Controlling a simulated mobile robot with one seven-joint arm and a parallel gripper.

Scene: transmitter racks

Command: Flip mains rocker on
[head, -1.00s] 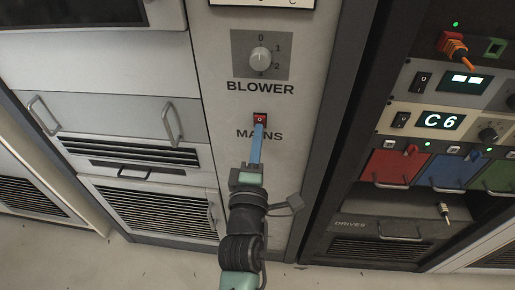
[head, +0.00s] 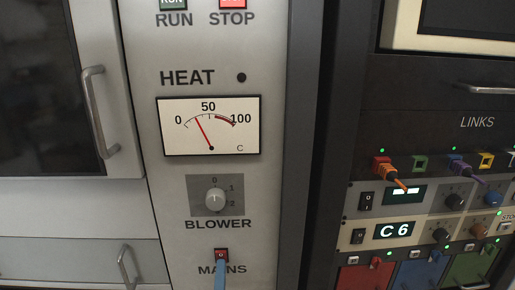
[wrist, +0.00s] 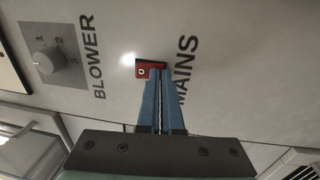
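The red mains rocker (head: 221,253) is set in the grey panel above the MANS-like lettering, which reads MAINS and is partly covered by my finger. In the wrist view the rocker (wrist: 142,71) shows a white round mark on its red face and a dark edge. My gripper (wrist: 160,72) has its two blue fingers together, with only a thin dark line between them. The fingertips are at the rocker's MAINS-side end; whether they touch it I cannot tell. In the head view only the gripper's blue tip (head: 221,265) shows, just below the rocker.
The blower knob (head: 215,200) is above the rocker, with the heat meter (head: 209,126) higher; its needle is left of 50. Green RUN (head: 173,4) and red STOP (head: 232,4) buttons are at the top. A rack with plugged cables (head: 390,172) stands to the right.

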